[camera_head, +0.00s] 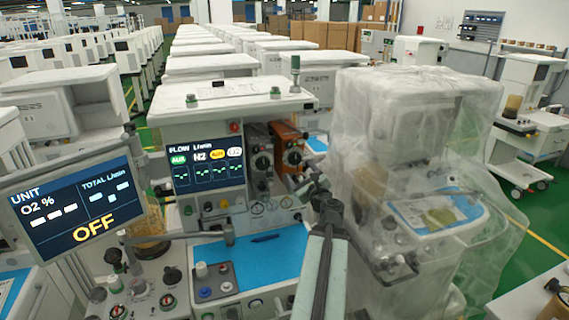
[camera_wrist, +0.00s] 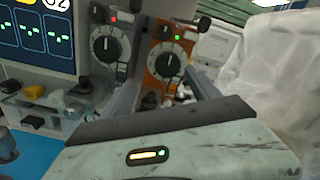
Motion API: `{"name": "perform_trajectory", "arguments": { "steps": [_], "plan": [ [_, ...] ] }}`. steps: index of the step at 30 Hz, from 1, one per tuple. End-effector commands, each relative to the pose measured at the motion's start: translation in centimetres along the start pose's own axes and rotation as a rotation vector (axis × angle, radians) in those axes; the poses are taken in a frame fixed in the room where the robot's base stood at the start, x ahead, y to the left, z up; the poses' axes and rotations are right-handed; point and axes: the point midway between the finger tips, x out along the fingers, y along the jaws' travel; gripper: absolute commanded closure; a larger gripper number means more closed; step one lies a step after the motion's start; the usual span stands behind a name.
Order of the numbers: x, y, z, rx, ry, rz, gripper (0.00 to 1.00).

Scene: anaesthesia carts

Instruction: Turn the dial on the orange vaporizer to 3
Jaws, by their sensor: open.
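The orange vaporizer (camera_head: 287,132) stands on the front of the anaesthesia machine, right of a grey one. In the wrist view the orange vaporizer (camera_wrist: 154,72) faces me, with a round black dial (camera_wrist: 167,65) bearing a light mark. The numbers around the dial are too small to read. My gripper (camera_wrist: 163,82) is open, with one finger low on each side of the orange vaporizer's front. The dial shows above and between the fingers, and I see no contact. In the head view my gripper (camera_head: 308,184) is just below and right of the dial.
The grey vaporizer (camera_wrist: 107,45) with a similar dial is close on the left. A plastic-covered machine (camera_head: 400,150) stands close on the right. A blue work surface (camera_head: 250,262) lies below, with a pen on it. An "OFF" monitor (camera_head: 75,205) is at left.

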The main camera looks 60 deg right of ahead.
Motion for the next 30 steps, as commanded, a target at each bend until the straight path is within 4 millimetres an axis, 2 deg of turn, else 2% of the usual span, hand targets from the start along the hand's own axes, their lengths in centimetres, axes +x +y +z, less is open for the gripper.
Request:
{"name": "perform_trajectory", "arguments": {
  "steps": [1, 3, 8, 11, 21, 24, 30],
  "plan": [
    [-0.4, -1.1, -0.6, 0.013, 0.005, -0.021, 0.3],
    [-0.6, -1.6, -0.8, 0.022, 0.006, -0.031, 0.3],
    [-0.1, -1.4, -0.6, 0.021, 0.003, -0.026, 0.3],
    [1.0, -1.2, -0.5, 0.02, 0.002, -0.022, 0.3],
    [7.0, -1.1, -0.3, 0.018, 0.0, -0.018, 0.3],
    [7.6, -1.0, -0.3, 0.018, 0.0, -0.018, 0.3],
    [7.6, -0.9, -0.3, 0.018, 0.0, -0.017, 0.3]
  ]
}}
